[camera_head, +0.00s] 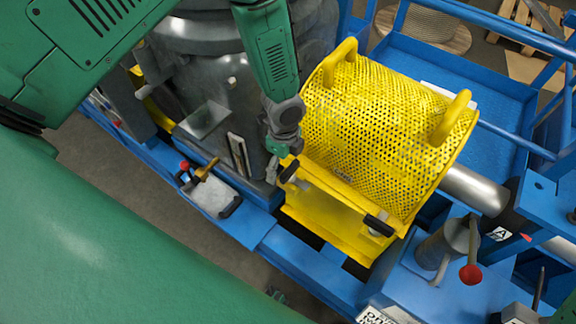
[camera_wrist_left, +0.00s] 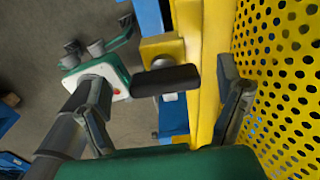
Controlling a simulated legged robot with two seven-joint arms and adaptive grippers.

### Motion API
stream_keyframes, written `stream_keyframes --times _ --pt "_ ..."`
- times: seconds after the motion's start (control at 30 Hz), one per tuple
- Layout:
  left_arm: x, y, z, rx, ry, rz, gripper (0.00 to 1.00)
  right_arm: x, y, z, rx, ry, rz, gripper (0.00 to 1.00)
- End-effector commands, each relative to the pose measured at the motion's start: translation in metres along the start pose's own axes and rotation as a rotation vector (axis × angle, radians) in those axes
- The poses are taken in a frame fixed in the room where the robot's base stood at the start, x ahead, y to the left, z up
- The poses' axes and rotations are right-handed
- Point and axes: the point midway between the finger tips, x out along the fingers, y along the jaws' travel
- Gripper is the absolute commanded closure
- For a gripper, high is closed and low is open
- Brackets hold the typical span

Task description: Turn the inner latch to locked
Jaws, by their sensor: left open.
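The yellow perforated guard (camera_head: 385,130) has two latches with black handles along its lower front edge. One black latch handle (camera_head: 289,171) is at the left end, near the grey machine housing. The other black latch handle (camera_head: 379,225) is at the right end. My left gripper (camera_head: 281,164) is at the left latch. In the left wrist view, the black handle (camera_wrist_left: 166,80) lies crosswise between the spread fingers of my left gripper (camera_wrist_left: 167,82), with gaps visible beside it. I cannot tell which latch is the inner one by any label. My right gripper does not show.
A blue frame (camera_head: 310,268) runs below the guard. A red-knobbed lever (camera_head: 471,274) stands at the lower right, and a smaller red-tipped lever (camera_head: 185,166) at the left. The guard's yellow handles (camera_head: 452,115) stick up. A grey shaft (camera_head: 474,190) leaves the guard's right end.

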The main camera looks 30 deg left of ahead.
Motion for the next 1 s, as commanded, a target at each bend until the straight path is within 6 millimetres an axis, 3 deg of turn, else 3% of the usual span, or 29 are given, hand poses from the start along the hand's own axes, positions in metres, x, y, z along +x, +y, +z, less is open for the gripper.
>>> stream_keyframes --times 0.3,0.5,0.67,1.0 --pt "0.017 -0.003 -0.014 0.004 -0.016 0.0 0.14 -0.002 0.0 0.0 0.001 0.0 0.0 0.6" --pt "0.019 -0.002 -0.009 0.004 -0.009 0.0 0.14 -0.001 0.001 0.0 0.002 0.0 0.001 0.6" --pt "0.021 -0.001 -0.002 0.001 -0.001 -0.002 0.63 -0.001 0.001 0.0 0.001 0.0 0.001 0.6" --pt "0.021 -0.002 0.002 -0.001 -0.008 0.002 0.63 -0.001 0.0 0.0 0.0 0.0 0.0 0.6"
